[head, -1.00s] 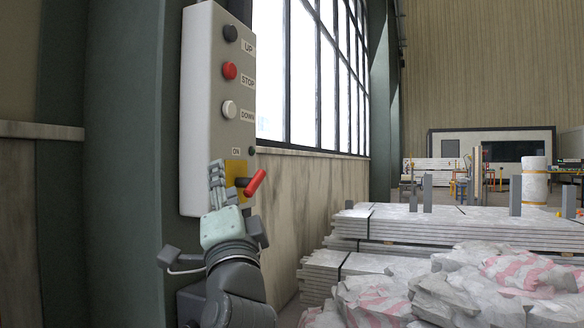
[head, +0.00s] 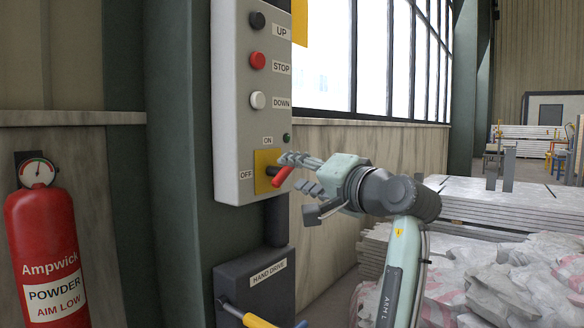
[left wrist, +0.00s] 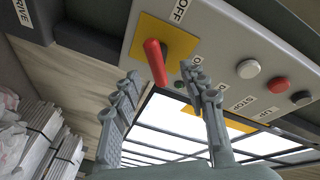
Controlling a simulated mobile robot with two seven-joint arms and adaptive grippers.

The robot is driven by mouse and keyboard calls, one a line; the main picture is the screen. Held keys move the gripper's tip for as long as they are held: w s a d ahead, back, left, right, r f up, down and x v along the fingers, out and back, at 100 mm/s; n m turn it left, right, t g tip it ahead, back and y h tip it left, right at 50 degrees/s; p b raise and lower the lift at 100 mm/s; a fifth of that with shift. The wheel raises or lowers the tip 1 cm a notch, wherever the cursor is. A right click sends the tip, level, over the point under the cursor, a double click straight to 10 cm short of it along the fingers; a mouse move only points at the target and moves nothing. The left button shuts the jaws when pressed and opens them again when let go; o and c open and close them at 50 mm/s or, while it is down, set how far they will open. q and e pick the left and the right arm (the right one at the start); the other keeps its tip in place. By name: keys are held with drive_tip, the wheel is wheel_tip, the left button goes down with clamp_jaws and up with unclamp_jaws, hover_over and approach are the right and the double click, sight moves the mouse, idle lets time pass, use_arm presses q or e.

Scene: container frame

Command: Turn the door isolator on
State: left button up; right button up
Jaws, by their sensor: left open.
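The door isolator is a red handle (head: 282,176) on a dark shaft over a yellow plate (head: 262,158), low on a grey control box (head: 232,110). ON is printed above the plate and OFF to its left. My left gripper (head: 294,172) comes in from the right of the handle. Its fingers are open, with the tips near the handle. In the left wrist view the red handle (left wrist: 155,62) shows just beyond the gap between the open fingers (left wrist: 159,75); I cannot tell whether they touch it. My right gripper is not in view.
Black (head: 257,20), red STOP (head: 257,61) and white DOWN (head: 258,100) buttons sit above the isolator. A hand drive box (head: 255,285) with a yellow-handled lever (head: 258,321) is below. A fire extinguisher (head: 45,255) stands left. Stacked panels (head: 500,208) and wrapped bags (head: 460,285) lie right.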

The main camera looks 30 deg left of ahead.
sight(288, 172)
use_arm(q)
drive_tip(key=x, duration=0.5)
drive_tip(key=shift+a, duration=0.1)
clamp_jaws()
